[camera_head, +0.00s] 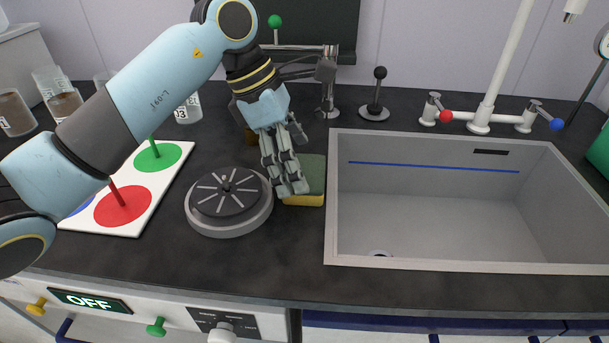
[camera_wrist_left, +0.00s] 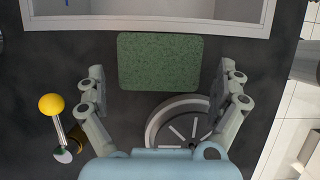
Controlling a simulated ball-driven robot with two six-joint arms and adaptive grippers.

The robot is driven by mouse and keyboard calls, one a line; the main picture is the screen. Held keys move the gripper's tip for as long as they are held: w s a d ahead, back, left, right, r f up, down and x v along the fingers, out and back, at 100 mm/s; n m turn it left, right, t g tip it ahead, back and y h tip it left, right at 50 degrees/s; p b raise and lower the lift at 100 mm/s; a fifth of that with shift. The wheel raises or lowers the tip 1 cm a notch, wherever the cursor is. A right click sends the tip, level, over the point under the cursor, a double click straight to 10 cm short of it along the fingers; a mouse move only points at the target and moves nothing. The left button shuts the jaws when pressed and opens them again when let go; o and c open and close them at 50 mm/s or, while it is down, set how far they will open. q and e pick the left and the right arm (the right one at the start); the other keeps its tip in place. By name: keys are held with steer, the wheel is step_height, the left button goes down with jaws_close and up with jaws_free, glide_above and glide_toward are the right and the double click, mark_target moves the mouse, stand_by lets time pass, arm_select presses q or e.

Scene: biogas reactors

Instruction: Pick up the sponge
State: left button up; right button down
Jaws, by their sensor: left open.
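The sponge (camera_head: 311,178) has a green top and a yellow lower part. It lies on the dark counter between the round grey disc and the sink, partly hidden behind my left gripper in the head view. In the left wrist view the sponge (camera_wrist_left: 160,61) shows its green face, flat and whole. My left gripper (camera_head: 296,190) is open above it, pointing down. In the left wrist view the fingers of my left gripper (camera_wrist_left: 164,82) stand apart, one toward each side of the sponge, with nothing between them. My right gripper is not in view.
The grey sink (camera_head: 450,263) is right of the sponge. A round disc device (camera_head: 229,205) is close on its left. A white board (camera_head: 158,186) with coloured circles and several jars stand farther left. A black-knobbed lever (camera_head: 375,95) stands behind. A yellow-balled lever (camera_wrist_left: 52,106) shows in the wrist view.

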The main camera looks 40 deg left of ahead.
mark_target(305, 171)
arm_select(q)
steer(key=x, duration=0.3)
steer(key=shift+w+d, duration=0.15)
steer(key=c, duration=0.4)
steer(key=shift+c, duration=0.2)
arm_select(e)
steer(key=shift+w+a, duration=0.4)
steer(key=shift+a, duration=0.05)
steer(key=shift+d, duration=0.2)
